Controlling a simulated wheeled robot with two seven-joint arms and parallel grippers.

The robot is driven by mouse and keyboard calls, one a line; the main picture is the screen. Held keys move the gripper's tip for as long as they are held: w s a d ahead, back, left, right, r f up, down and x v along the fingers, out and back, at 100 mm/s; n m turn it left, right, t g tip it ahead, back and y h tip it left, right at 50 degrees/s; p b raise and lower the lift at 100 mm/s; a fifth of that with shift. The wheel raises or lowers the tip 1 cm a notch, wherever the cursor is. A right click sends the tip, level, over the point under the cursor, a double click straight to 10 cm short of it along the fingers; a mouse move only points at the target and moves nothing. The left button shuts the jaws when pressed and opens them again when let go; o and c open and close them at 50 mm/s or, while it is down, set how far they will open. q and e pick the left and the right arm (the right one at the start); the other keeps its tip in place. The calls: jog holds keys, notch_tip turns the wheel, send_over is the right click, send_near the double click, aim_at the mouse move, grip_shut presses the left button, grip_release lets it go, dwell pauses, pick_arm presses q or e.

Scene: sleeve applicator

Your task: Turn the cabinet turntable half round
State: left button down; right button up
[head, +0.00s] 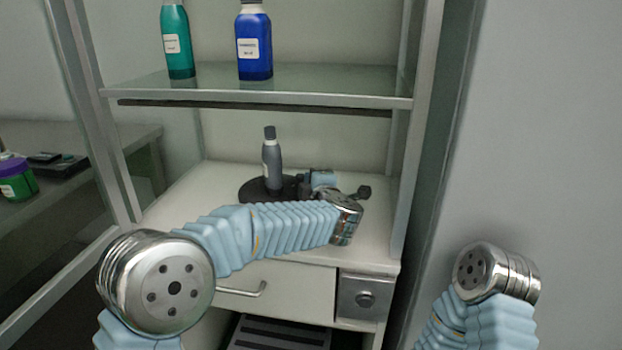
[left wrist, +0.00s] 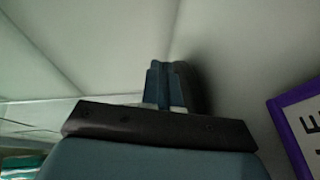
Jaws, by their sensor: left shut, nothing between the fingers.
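The turntable (head: 254,191) is a black round disc on the white cabinet worktop, partly hidden by my left arm and gripper. A grey bottle (head: 272,165) with a dark cap stands upright on it. My left gripper (head: 303,185) is at the disc's right side, low over the worktop; whether it touches the disc cannot be told. In the left wrist view its fingers (left wrist: 166,85) are together with nothing between them. A small dark piece (head: 363,192) shows right of the wrist; what it belongs to is unclear. My right gripper is out of view.
A glass shelf (head: 320,79) above holds a teal bottle (head: 177,40) and a blue bottle (head: 254,42). Below the worktop are a drawer (head: 300,285) and a metal lock box (head: 365,298). A purple-edged white label (left wrist: 303,120) is close in the left wrist view.

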pick_arm(q)
jog(key=shift+w+d, duration=0.1)
jog(key=shift+w, duration=0.35)
jog(key=shift+w+r+n+y+p, duration=0.2)
jog(key=shift+w+n+y+p, duration=0.2)
jog(key=shift+w+y+p, duration=0.4)
jog(key=shift+w+n+g+y+p, duration=0.15)
jog(key=shift+n+g+y+p, duration=0.45)
jog(key=shift+n+y+p, duration=0.3)
jog(key=shift+w+f+n+y, duration=0.15)
jog(key=shift+n+y, duration=0.15)
jog(key=shift+y, duration=0.3)
jog(key=shift+w+f+n+g+y, duration=0.1)
jog(key=shift+w+n+g+y, duration=0.2)
jog(key=shift+n+g+y, duration=0.25)
jog(key=shift+w+a+g+y, duration=0.25)
jog(key=shift+w+a, duration=0.15)
jog(key=shift+w, duration=0.25)
